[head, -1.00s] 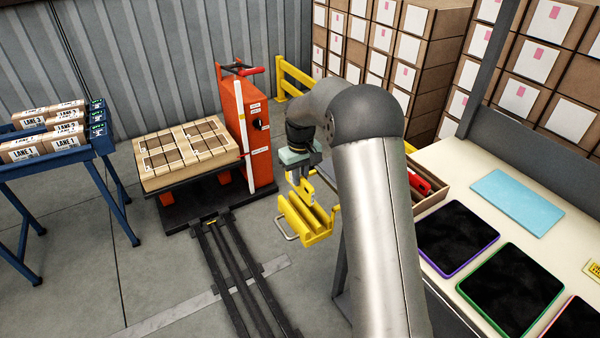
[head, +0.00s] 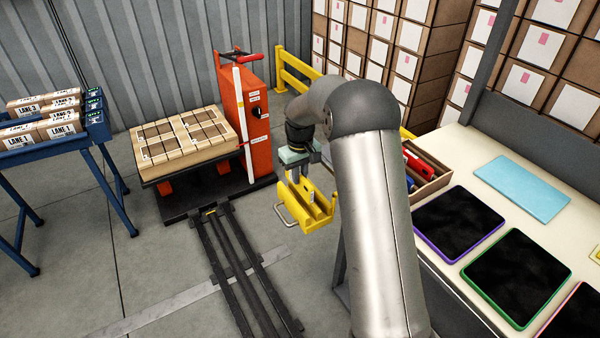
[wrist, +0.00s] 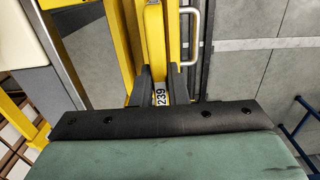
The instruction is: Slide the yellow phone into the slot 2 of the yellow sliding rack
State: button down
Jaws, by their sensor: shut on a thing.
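The yellow sliding rack (head: 317,222) stands left of the work table in the head view, with a pale handle on its left side. My gripper (head: 304,181) is directly above the rack. In the wrist view my gripper (wrist: 160,88) has both dark fingers closed on the yellow phone (wrist: 153,35), which has a white label reading 239. In the head view the phone (head: 308,189) is held upright at the rack's top. Yellow rack parts (wrist: 120,45) show beside it in the wrist view. The phone's lower end is hidden, and I cannot tell which slot it is at.
The table at right holds a light blue tablet (head: 521,190) and dark framed tablets (head: 460,222). A brown box (head: 428,180) with red and blue items is near the rack. An orange lift (head: 252,150) with a carton pallet (head: 190,140) stands left, beside floor rails (head: 240,268).

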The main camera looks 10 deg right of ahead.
jog(key=shift+f+b, duration=1.65)
jog(key=shift+f, duration=1.4)
jog(key=shift+f, duration=0.3)
jog(key=c, duration=1.3)
grip_release()
jog(key=shift+c, duration=0.2)
notch_tip(320, 180, up, 17)
jog(key=shift+r, duration=0.2)
notch_tip(320, 180, up, 7)
jog(key=p, duration=0.7)
send_over(300, 190)
jog(key=w, duration=0.2)
jog(key=shift+s+d, duration=0.2)
jog(key=shift+s, duration=0.05)
